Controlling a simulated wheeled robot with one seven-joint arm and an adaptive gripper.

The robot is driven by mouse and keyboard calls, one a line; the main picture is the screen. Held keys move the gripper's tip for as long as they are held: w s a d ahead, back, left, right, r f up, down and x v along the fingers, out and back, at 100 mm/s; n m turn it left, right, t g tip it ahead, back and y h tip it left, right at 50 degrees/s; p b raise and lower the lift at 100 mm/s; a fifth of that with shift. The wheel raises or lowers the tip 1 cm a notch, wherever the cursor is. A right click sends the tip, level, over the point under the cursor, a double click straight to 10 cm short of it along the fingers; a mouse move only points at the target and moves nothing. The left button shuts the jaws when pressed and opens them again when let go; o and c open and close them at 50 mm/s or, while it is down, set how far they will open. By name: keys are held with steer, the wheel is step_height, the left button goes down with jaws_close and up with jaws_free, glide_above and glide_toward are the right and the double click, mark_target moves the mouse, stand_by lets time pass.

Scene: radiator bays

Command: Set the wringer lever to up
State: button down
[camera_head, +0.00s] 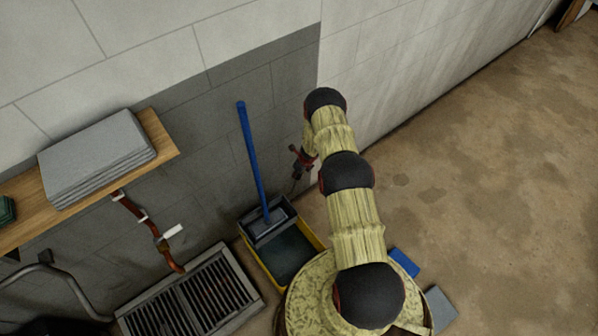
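A yellow mop bucket (310,237) stands on the floor against the grey tiled wall, with dark water inside. A grey wringer (270,228) sits on its back-left part. A long blue handle (252,160) rises from the wringer, leaning slightly left at its top. I cannot tell whether this is the wringer lever or a mop handle; no other lever is clear. My gripper (295,182) is small and dark, right of the blue handle and above the bucket's back corner, apart from the handle. Its fingers are too small to tell open or shut. My arm hides part of the bucket's right side.
A floor grate (190,298) lies left of the bucket. A wooden shelf (160,140) with stacked grey slabs (97,160) and a red pipe (140,215) are on the wall. Blue (404,262) and grey (440,305) pieces lie right of my arm. The right floor is clear.

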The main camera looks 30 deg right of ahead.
steer(key=shift+s, duration=0.1)
steer(key=c, duration=1.5)
jaws_free()
steer(key=shift+c, duration=0.2)
steer(key=shift+r, duration=0.1)
steer(key=v, duration=1.1)
steer(key=shift+d+r, duration=0.1)
steer(key=shift+r, duration=0.25)
steer(key=shift+c, duration=0.6)
